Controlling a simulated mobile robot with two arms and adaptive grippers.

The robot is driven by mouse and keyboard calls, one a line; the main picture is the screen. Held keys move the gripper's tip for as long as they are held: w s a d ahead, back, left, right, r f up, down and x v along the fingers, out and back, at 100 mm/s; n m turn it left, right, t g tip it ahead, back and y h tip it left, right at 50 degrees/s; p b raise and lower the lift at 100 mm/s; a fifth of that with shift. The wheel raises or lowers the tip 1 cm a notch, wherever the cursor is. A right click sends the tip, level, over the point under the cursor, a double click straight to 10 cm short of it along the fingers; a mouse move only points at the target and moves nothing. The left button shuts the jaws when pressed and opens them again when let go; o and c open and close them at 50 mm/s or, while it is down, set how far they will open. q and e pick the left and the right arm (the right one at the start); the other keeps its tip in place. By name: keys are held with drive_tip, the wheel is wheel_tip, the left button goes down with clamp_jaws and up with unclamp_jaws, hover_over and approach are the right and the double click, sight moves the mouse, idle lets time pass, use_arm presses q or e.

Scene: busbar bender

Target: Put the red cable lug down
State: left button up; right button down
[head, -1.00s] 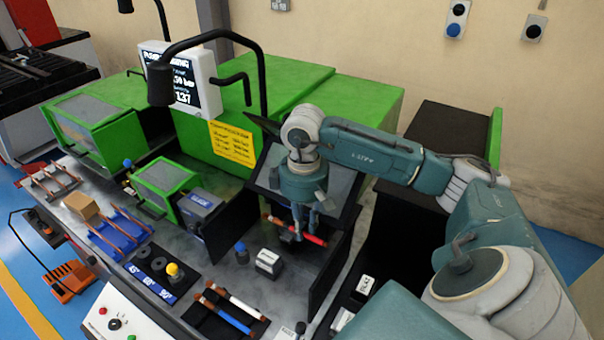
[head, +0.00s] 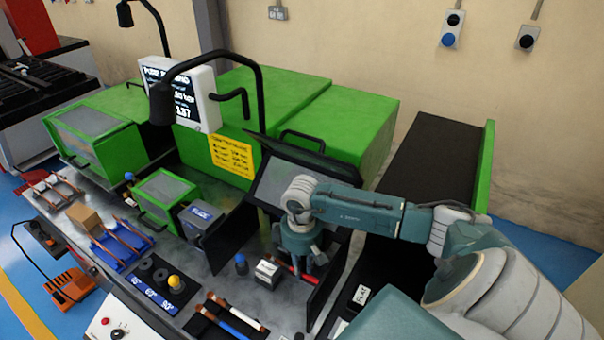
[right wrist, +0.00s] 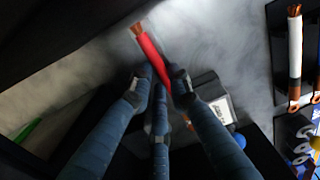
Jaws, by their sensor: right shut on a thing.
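The red cable lug (head: 306,276) shows as a red cable piece beside and below my right gripper (head: 298,266), partly hidden by it in the head view. In the right wrist view, the red cable lug (right wrist: 148,50) has a copper end at its top, and the fingers of my right gripper (right wrist: 157,82) are shut around its lower part. It is low over the grey bench top (right wrist: 200,40); I cannot tell whether it touches. My left gripper is not in view.
A small grey block with a white label (head: 267,272) stands close left of the gripper. A blue-topped knob (head: 241,264) is further left. White and blue cables lie on a black holder (head: 205,325) in front. A dark tilted panel (head: 285,188) stands behind.

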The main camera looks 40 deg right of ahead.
drive_tip(key=shift+f, duration=0.15)
drive_tip(key=c, duration=1.6)
unclamp_jaws()
drive_tip(key=shift+r, duration=0.55)
wheel_tip(320, 180, up, 11)
drive_tip(key=b, duration=0.3)
drive_tip(key=shift+r, duration=0.15)
